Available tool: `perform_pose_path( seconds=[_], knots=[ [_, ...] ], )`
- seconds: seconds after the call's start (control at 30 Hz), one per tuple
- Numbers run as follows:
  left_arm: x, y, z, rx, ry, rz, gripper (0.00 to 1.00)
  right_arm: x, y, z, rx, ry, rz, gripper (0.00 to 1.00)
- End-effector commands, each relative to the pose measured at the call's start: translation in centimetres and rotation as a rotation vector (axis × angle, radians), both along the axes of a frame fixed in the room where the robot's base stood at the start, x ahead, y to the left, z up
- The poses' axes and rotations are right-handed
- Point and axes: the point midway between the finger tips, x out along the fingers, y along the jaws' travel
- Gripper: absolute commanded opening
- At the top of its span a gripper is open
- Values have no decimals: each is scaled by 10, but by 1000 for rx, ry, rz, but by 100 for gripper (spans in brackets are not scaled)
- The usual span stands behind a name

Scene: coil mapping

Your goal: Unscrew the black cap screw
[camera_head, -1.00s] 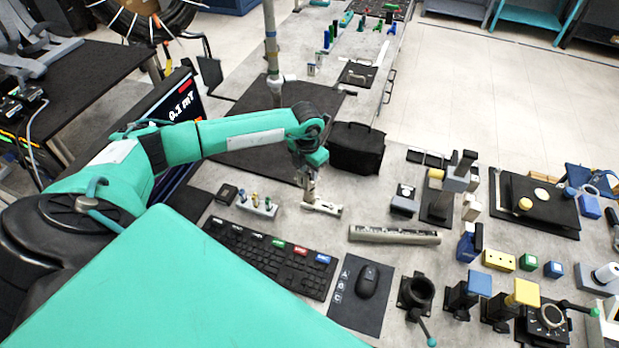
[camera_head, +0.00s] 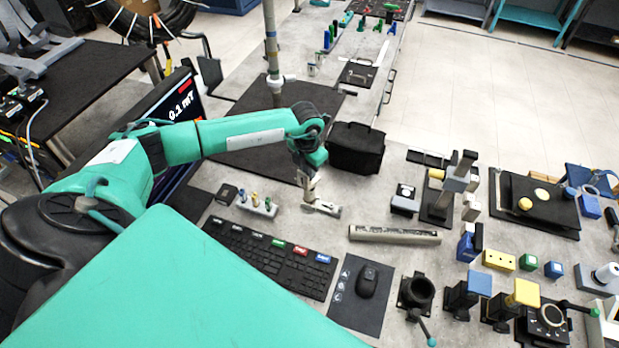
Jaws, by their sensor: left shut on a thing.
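My left gripper (camera_head: 325,209) is low over the grey table, just right of a small rack and above the keyboard's far right end. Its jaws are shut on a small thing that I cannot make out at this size. I cannot pick out the black cap screw; it may be hidden at the fingers. I cannot tell whether the fingers touch the table. My right gripper is not in view.
The small rack (camera_head: 257,208) holds several upright pieces. A keyboard (camera_head: 268,257), a mouse (camera_head: 368,281) and a long grey bar (camera_head: 395,235) lie nearer. A black bag (camera_head: 356,148) stands behind the gripper. Several fixtures crowd the right side.

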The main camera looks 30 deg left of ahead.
Motion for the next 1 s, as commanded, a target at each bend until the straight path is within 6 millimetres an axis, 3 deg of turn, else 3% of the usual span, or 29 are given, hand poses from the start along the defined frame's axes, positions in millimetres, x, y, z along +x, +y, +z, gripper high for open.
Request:
perform_pose_path(
  seconds=[0.1, 0.13, 0.23, 0.67, 1.0],
  knots=[
    [0, -2, 1, -2, 0, 135, 0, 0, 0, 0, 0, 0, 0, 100],
    [0, -1, 1, -2, 0, 126, 20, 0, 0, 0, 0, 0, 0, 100],
    [0, -1, 1, -1, 0, 123, 40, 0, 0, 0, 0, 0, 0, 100],
    [0, 0, 10, -1, -2, 121, 40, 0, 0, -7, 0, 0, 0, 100],
    [-3, -1, 81, -1, -7, 120, 40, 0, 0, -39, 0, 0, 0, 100]
  ],
)
